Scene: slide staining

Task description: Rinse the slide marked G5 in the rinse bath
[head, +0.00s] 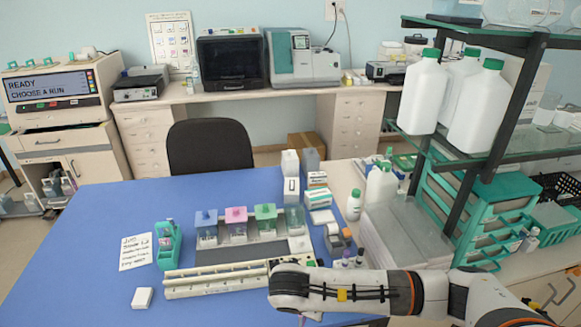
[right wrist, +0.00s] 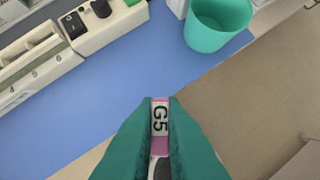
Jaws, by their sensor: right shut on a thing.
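My right gripper (right wrist: 160,112) is shut on the slide marked G5 (right wrist: 159,122), whose pink and white label shows between the green fingers in the right wrist view. Most of the slide is hidden by the fingers. In the head view my right arm reaches over the front right of the blue table and hides its own fingertips. A row of staining baths stands behind it, with a blue (head: 206,226), a pink (head: 236,224), a green (head: 265,222) and a dark clear bath (head: 294,218). I cannot tell which is the rinse bath. My left gripper is not in view.
A long cream device (head: 205,283) lies in front of the baths. A teal cup (right wrist: 218,22) stands near the table edge. A teal slide holder (head: 168,246), a note (head: 136,251) and a small white block (head: 142,298) are at left. The table's left part is clear.

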